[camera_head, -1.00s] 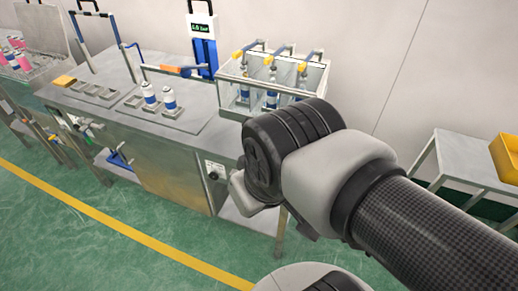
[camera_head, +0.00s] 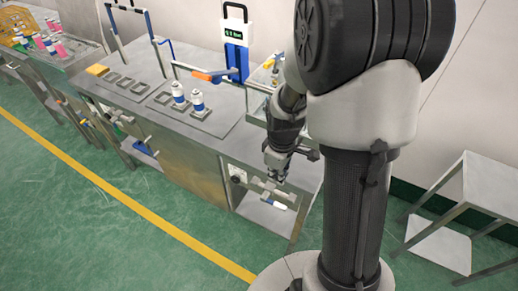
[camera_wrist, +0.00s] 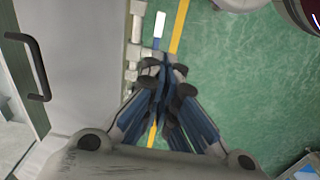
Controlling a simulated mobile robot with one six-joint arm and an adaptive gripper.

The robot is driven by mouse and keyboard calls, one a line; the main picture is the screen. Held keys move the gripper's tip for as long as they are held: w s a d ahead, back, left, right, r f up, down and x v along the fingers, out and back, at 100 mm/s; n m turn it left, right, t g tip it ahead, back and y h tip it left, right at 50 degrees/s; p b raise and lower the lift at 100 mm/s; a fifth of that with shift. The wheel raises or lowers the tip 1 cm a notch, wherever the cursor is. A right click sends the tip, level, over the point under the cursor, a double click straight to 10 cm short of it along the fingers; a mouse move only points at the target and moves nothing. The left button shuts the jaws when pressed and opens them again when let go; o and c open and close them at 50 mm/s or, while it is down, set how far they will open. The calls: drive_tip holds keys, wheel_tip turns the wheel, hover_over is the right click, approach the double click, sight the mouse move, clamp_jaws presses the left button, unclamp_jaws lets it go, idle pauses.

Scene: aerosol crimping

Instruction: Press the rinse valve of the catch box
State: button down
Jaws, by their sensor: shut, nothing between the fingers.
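My gripper (camera_head: 277,176) points down at the front right of the steel bench, just above and beside a metal pipe fitting. The wrist view shows its fingers (camera_wrist: 165,66) together and empty. The fitting (camera_head: 262,187) sticks out from the bench front and carries a blue-and-white lever (camera_head: 277,204), likely the rinse valve. In the wrist view the lever (camera_wrist: 159,25) lies beyond the fingertips, with the pipe pieces (camera_wrist: 133,50) to their left. I cannot tell whether the fingers touch the fitting. A clear-walled box (camera_head: 258,98) on the bench is mostly hidden behind my arm; I cannot tell which part is the catch box.
The steel bench (camera_head: 150,105) holds two white-and-blue cans (camera_head: 197,103) and an orange-handled lever (camera_head: 212,76). A black handle (camera_wrist: 36,66) shows on the left in the wrist view. A low metal table (camera_head: 470,190) stands right. The green floor (camera_head: 110,215) in front is open.

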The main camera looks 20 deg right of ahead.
sight(276, 204)
drive_tip(key=shift+w+d+f+n, duration=0.15)
drive_tip(key=shift+d+f, duration=0.1)
drive_tip(key=shift+f, duration=0.3)
drive_tip(key=shift+d+f+n, duration=0.15)
drive_tip(key=shift+d+f, duration=0.05)
drive_tip(key=shift+f, duration=0.35)
wheel_tip(276, 204, down, 14)
drive_tip(key=b, duration=0.5)
